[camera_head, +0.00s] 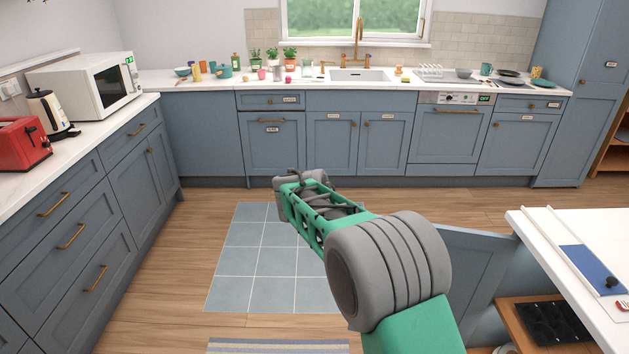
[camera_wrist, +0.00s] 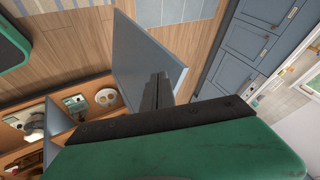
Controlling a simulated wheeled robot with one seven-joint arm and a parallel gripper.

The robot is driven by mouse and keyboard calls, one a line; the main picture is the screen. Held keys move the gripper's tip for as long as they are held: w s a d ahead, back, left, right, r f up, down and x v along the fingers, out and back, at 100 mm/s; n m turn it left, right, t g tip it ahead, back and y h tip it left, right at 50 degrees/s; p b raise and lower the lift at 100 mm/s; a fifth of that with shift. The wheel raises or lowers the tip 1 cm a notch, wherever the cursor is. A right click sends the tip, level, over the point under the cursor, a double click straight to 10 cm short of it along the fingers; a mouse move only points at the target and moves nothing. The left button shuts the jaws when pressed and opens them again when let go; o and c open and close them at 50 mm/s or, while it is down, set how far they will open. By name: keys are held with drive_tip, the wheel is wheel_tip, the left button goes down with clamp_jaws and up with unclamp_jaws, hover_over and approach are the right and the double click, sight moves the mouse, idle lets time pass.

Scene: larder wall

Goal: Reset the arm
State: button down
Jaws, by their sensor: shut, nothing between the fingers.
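My gripper (camera_wrist: 159,78) shows in the wrist view with its two dark fingers together and nothing between them. In the head view my green and grey arm reaches forward from the lower right over the floor, and the gripper itself cannot be made out there. In the wrist view the fingers lie in front of an open blue-grey cabinet door (camera_wrist: 130,52); I cannot tell whether they touch it. The same door (camera_head: 470,262) stands open beside the island in the head view, partly hidden behind my arm.
The white island top (camera_head: 540,240) is at the right, with an open compartment holding a black tray (camera_head: 550,322) below. The wrist view shows open wooden shelves (camera_wrist: 95,85) with items. Counters line the left and back.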

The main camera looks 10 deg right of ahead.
drive_tip(key=s+a+f+n+g+y, duration=0.2)
drive_tip(key=s+a+f+n+g, duration=0.15)
drive_tip(key=s+f+n, duration=0.4)
drive_tip(key=s+a+f+n+g+y, duration=0.15)
drive_tip(key=s+a+f+n, duration=0.25)
drive_tip(key=s+n, duration=0.6)
drive_tip(key=s+a+r+n+y+p, duration=0.1)
drive_tip(key=s+r, duration=0.2)
drive_tip(key=s, duration=0.5)
drive_tip(key=s+r+n+y, duration=0.1)
drive_tip(key=s+r, duration=0.3)
drive_tip(key=s, duration=0.3)
wheel_tip(320, 180, up, 8)
drive_tip(key=w+d+m+t+p, duration=0.1)
drive_tip(key=d+t, duration=0.1)
drive_tip(key=t, duration=0.1)
drive_tip(key=shift+w, duration=0.25)
